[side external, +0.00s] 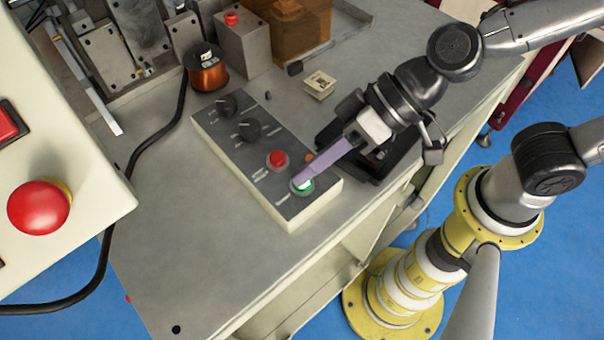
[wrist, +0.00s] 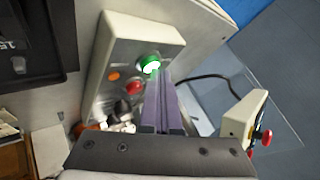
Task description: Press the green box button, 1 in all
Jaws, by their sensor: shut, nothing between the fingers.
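The green button (side external: 303,184) sits at the near end of the control box (side external: 235,155) on the bench. It looks bright, and in the wrist view the green button (wrist: 149,63) also glows. My gripper (side external: 303,181) has its pale purple fingers together with nothing between them. The fingertips (wrist: 154,72) are at the green button and overlap its edge in both views. I cannot tell whether they touch or press it.
A red button (side external: 277,159), an orange lamp (side external: 309,157) and two black knobs (side external: 249,129) share the box. A copper wire spool (side external: 206,72) stands behind. A large red emergency button (side external: 39,208) is on a panel at left. The bench front is clear.

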